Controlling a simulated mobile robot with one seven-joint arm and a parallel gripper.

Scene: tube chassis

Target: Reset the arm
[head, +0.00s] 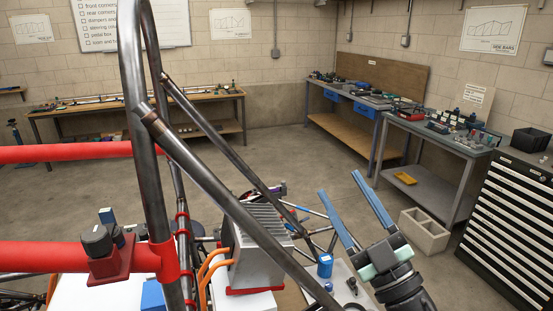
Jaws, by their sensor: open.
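My gripper (358,212) is at the lower right of the head view, raised in front of the concrete floor. Its two long blue fingers stand apart and nothing shows between them. The dark wrist and pale green band of my arm (385,262) come up from the bottom edge. The tube chassis (205,150), with bare metal tubes, fills the left and centre. The fingers are to the right of its slanting tube. I cannot tell the exact gap between them.
A finned metal box (258,255) and a blue canister (325,265) sit low by the chassis. Mid-floor is clear.

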